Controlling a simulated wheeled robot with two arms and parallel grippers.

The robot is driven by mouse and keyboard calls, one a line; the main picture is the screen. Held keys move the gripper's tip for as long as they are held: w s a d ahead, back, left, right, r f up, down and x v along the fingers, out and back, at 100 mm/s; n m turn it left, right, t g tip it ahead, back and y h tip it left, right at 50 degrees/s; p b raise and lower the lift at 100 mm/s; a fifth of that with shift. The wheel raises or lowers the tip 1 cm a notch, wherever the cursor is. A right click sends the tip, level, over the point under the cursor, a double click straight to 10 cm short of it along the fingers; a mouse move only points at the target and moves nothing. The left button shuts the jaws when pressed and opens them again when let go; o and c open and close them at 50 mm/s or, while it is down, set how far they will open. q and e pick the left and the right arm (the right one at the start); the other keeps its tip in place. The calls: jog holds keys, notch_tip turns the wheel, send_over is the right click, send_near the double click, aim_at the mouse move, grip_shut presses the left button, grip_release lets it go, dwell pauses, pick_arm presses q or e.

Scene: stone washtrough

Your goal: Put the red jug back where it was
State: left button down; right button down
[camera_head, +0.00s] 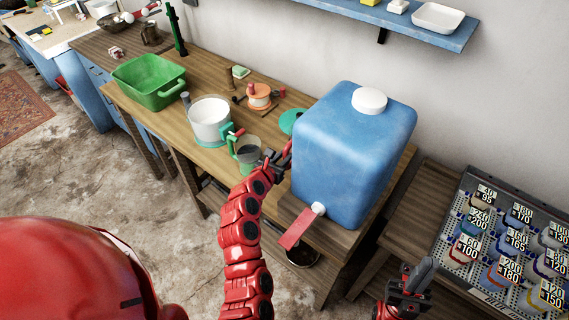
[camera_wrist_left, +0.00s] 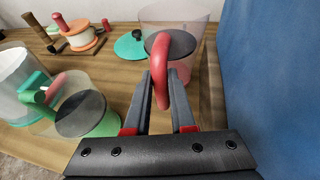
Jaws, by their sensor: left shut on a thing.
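The red jug is a clear cup with a dark round disc inside (camera_wrist_left: 180,22) and a red loop handle. My left gripper (camera_wrist_left: 160,90) is shut on that handle, with a finger on each side. In the head view my left gripper (camera_head: 277,162) is at the left side of the blue tank (camera_head: 345,150); only a bit of red handle (camera_head: 288,148) shows there and the rest of the jug is hidden. I cannot tell whether the jug touches the table. My right gripper (camera_head: 410,280) is at the lower right, empty, fingers apart.
A green-handled jug (camera_head: 247,152) stands close left of my left gripper. Nearby are a white pot (camera_head: 210,122), a teal lid (camera_head: 290,121), an orange spool (camera_head: 259,96) and a green tub (camera_head: 149,82). The tank's red tap lever (camera_head: 295,229) sticks out in front.

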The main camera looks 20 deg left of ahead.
pick_arm(q)
notch_tip(320, 180, down, 4)
jog(key=shift+s+d+f+p, duration=0.1)
jog(key=shift+d+p, duration=0.05)
jog(key=shift+p, duration=0.4)
jog(key=shift+f, duration=0.2)
jog(key=c, duration=0.8)
grip_release()
jog(key=shift+o, duration=0.2)
